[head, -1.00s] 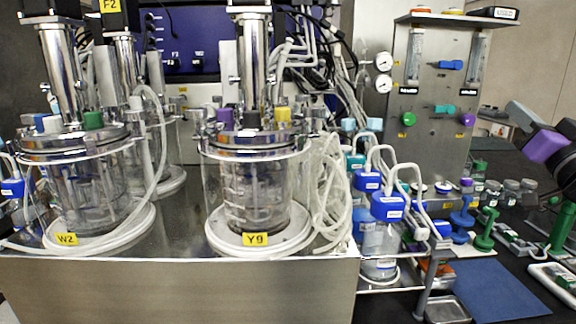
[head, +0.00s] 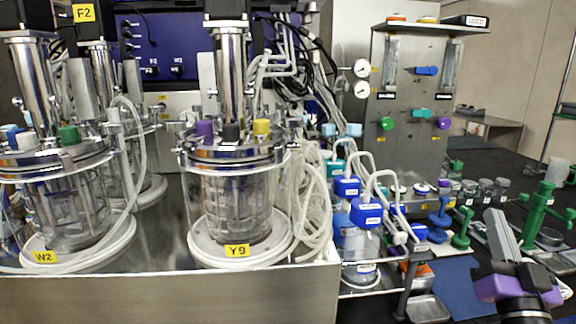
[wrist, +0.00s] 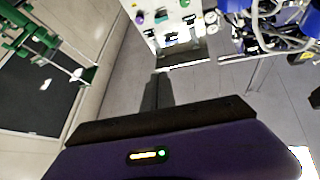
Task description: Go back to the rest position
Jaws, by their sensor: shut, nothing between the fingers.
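My gripper (head: 496,216) shows at the lower right of the head view, with grey fingers pointing up and a purple body below. It is shut and empty. In the wrist view its dark fingers (wrist: 160,77) are together, in front of the purple body with a small lit indicator. It appears to touch nothing. The glass vessel marked Y9 (head: 233,190) stands at the centre left of the head view and the vessel marked W2 (head: 60,207) at the far left, both away from my gripper.
A green stand (head: 539,212) and several small jars stand on the dark bench at the right. Blue-capped bottles (head: 365,212) with white tubing sit beside the vessels. A grey panel (head: 412,130) with valves and gauges stands behind. A blue mat (head: 446,284) lies left of my gripper.

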